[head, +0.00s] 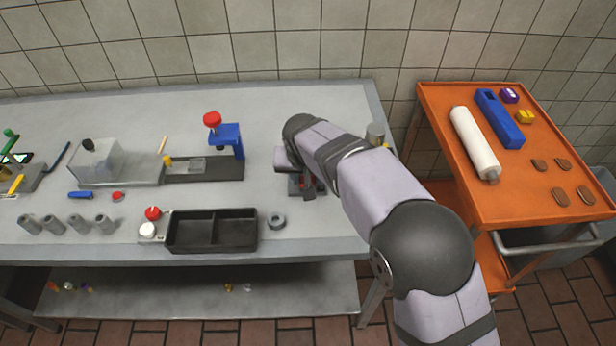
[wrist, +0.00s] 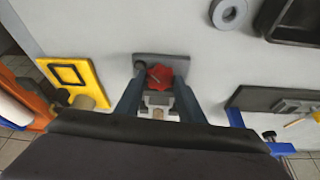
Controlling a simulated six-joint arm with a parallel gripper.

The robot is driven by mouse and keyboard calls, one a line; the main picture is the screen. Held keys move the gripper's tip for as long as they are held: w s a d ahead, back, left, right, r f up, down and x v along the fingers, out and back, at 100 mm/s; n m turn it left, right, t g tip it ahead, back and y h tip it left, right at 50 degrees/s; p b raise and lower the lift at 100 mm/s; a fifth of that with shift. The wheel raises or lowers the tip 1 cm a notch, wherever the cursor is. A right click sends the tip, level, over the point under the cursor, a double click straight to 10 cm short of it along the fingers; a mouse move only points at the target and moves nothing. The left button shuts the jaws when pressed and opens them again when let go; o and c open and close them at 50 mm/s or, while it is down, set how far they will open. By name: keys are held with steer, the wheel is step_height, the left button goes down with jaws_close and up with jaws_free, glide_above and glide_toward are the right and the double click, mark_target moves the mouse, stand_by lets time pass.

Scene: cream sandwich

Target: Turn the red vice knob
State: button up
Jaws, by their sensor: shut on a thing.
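The red vice knob (wrist: 160,76) is a lobed knob on a small vice with a grey base (wrist: 150,58). In the wrist view my gripper (wrist: 159,70) has one finger on each side of the knob and is shut on it. In the head view a bit of red and the dark vice base (head: 294,190) show below the end of my arm. My wrist and forearm hide most of the vice there. How far the knob is turned cannot be told.
A grey ring (head: 277,221) and a black two-part tray (head: 212,231) lie to the left of the vice. A blue press with a red top (head: 226,137) stands behind. A yellow plate (wrist: 75,80) is beside the vice in the wrist view. An orange cart (head: 455,130) stands at right.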

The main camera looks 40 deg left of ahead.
steer(key=shift+a+m+t+h, duration=0.15)
steer(key=shift+m+t+h, duration=0.3)
steer(key=shift+m, duration=1.25)
steer(key=o, duration=1)
steer(key=shift+o, duration=0.2)
steer(key=shift+s+r, duration=0.1)
steer(key=shift+r, duration=0.05)
steer(key=b+v, duration=0.2)
steer(key=v, duration=0.5)
